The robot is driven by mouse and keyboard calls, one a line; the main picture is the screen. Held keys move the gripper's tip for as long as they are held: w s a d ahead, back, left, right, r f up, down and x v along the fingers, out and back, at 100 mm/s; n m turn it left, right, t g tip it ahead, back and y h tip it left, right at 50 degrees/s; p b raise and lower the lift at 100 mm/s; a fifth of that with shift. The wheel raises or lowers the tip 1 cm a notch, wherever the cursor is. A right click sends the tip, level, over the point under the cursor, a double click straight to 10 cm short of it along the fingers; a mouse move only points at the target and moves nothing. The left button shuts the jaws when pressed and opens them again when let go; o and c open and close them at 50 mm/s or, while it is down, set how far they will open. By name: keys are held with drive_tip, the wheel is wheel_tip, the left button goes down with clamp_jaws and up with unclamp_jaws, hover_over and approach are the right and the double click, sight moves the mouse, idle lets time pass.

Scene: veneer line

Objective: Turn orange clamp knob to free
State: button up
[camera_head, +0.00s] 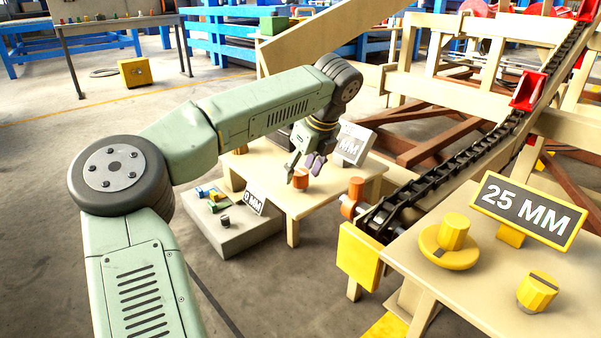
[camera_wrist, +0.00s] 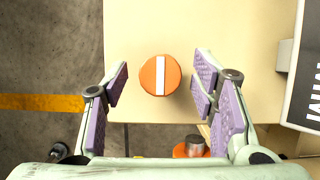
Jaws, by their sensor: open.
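The orange clamp knob (camera_head: 301,179) stands upright on a small cream table (camera_head: 300,203), below my gripper in the head view. In the wrist view the round orange knob (camera_wrist: 148,76) has a white stripe running up and down the picture. My gripper (camera_wrist: 162,84) is open, with purple-padded fingers on the left and right of the knob and clear gaps on both sides. In the head view my gripper (camera_head: 304,164) points down at the knob. I cannot tell its exact height above it.
A white-and-grey MM sign (camera_head: 355,143) stands close behind the knob. A chain conveyor (camera_head: 455,163) runs to the right. A "25 MM" sign (camera_head: 526,211) and yellow knobs (camera_head: 454,231) are on the near right table. A low grey block (camera_head: 228,238) holds small parts at left.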

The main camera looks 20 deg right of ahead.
drive_tip(key=v, duration=1)
drive_tip(key=shift+r, duration=0.35)
drive_tip(key=shift+s, duration=0.1)
